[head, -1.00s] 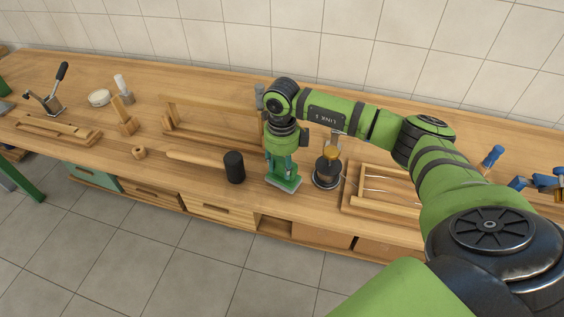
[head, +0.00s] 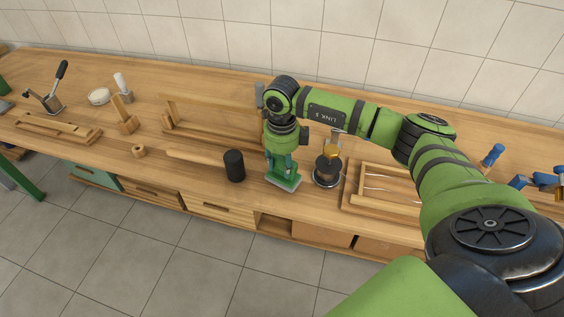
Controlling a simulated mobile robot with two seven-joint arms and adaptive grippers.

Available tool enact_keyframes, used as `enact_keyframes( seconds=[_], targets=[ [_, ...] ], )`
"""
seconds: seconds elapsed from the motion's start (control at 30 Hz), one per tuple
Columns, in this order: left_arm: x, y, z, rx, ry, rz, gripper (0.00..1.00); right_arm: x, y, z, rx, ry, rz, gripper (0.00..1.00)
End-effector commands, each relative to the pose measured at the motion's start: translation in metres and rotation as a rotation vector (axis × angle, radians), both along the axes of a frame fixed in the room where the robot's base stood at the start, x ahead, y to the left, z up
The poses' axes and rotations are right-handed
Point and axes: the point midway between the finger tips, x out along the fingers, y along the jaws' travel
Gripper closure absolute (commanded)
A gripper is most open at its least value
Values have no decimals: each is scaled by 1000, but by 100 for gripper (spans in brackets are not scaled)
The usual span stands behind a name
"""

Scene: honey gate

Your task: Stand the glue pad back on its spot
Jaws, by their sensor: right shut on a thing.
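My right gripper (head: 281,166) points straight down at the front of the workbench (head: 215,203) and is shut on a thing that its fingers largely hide. A pale grey flat block with a green part (head: 287,184) shows right below the fingers, at or just above the bench top; I take it to be the glue pad. I cannot tell whether it touches the wood. No separate marked spot for it can be made out. My left gripper is not in view.
A dark pot with a brass-coloured top (head: 328,170) stands close to the right of the gripper. A black-headed mallet (head: 234,166) lies close on the left. A wooden tray (head: 352,197) is farther right, and a wooden frame (head: 205,101) stands behind left.

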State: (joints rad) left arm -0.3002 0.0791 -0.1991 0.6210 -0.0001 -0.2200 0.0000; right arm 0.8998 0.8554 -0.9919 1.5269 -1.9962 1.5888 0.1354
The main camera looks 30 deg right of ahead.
Motion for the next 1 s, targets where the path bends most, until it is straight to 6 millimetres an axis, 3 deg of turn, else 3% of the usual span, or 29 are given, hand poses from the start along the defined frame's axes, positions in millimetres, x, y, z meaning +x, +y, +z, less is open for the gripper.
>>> enact_keyframes(
  seconds=[1.0],
  targets=[
    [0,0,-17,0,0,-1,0,0,0,-20,0,0,0,100]
  ],
)
